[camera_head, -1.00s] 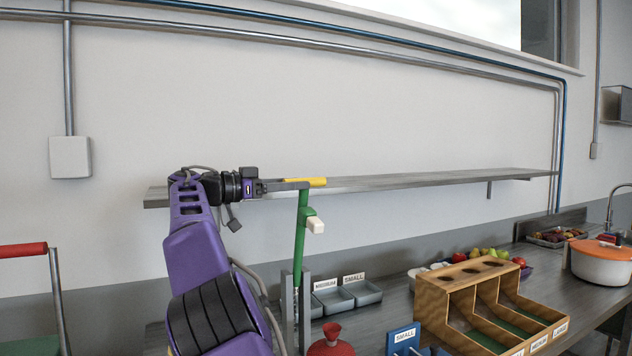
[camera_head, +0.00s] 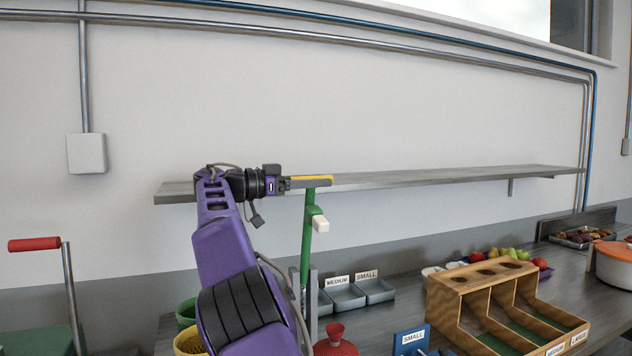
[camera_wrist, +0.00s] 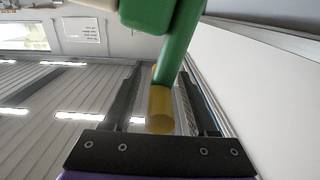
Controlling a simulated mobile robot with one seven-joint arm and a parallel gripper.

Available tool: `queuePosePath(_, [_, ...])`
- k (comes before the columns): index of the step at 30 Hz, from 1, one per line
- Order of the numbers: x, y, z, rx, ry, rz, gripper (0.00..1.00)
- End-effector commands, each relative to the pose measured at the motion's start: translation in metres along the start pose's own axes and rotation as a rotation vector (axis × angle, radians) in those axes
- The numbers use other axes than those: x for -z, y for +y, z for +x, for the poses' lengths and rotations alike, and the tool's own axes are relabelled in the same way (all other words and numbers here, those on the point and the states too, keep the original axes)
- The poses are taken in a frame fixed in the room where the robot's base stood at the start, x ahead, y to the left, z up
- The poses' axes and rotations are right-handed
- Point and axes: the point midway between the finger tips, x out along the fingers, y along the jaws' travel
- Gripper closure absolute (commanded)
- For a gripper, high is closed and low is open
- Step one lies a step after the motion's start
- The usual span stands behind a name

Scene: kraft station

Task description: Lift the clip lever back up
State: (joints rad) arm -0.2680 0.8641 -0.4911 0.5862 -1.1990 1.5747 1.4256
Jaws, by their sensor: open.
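A green rod with a yellow end (camera_head: 312,179) stands upright in front of the shelf in the head view. A green block with a cream tab (camera_head: 320,225) sits partway down it. In the wrist view the yellow end (camera_wrist: 161,108) lies between the two dark fingers of my gripper (camera_wrist: 159,75), with a gap on each side. My gripper (camera_head: 322,183) is open, level with the rod's top, and reaches in from the left. Part of the green block shows at the top of the wrist view. I cannot tell which part is the clip lever.
A long grey shelf (camera_head: 440,178) runs along the wall behind my gripper. Below are grey bins (camera_head: 348,298), a red bell-shaped object (camera_head: 336,345) and a wooden divided box (camera_head: 475,283). The space above the shelf is clear.

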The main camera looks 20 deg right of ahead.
Motion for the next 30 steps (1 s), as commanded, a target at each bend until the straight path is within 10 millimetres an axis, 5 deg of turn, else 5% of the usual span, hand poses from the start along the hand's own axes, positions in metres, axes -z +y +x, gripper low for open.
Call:
queuePosePath(3, [-0.0001,-0.0001,0.0,0.0,0.0,0.0,0.44])
queuePosePath(13, [0.0,-0.0001,0.0,0.0,0.0,0.0,1.0])
queuePosePath(30, [0.0001,0.0001,0.0001,0.0,0.0,0.0,1.0])
